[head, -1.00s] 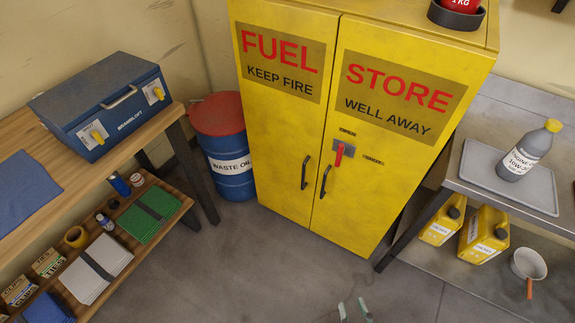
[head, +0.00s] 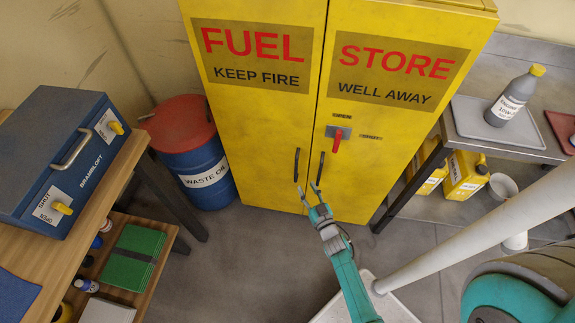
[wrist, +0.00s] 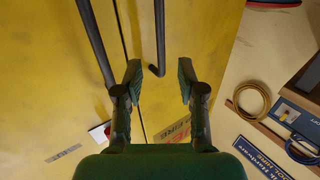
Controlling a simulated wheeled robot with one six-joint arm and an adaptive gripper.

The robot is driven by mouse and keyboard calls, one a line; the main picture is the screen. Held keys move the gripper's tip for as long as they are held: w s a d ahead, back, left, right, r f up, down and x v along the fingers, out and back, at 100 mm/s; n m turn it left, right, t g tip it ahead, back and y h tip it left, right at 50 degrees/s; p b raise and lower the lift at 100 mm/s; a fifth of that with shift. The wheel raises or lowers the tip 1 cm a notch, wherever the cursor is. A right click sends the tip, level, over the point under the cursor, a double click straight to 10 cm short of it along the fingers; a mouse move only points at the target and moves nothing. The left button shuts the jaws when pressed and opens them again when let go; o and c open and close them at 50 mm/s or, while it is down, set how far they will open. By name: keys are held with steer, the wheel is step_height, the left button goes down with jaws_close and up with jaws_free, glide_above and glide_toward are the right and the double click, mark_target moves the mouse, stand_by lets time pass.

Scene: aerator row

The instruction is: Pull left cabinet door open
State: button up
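The yellow fuel cabinet stands upright, with its left door (head: 260,130) and right door (head: 385,130) both closed. The left door has a dark vertical bar handle (head: 296,165), and the right door has a similar handle (head: 321,168) just across the seam. My gripper (head: 309,188) is open and empty near the lower ends of these handles. The wrist view is turned upside down. There the left door's handle (wrist: 160,35) ends between the lines of my two open fingertips (wrist: 160,82). The right door's handle (wrist: 93,40) lies left of both fingers. I cannot tell whether anything touches.
A red lever (head: 336,144) on the right door points downward, with labels beside it. A waste oil drum (head: 205,175) stands close left of the cabinet. A workbench with a blue box (head: 75,165) is at left, a grey bench (head: 500,150) at right.

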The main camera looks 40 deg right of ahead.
mark_target(296, 168)
steer(key=x, duration=1)
steer(key=shift+w, duration=0.25)
jaws_close()
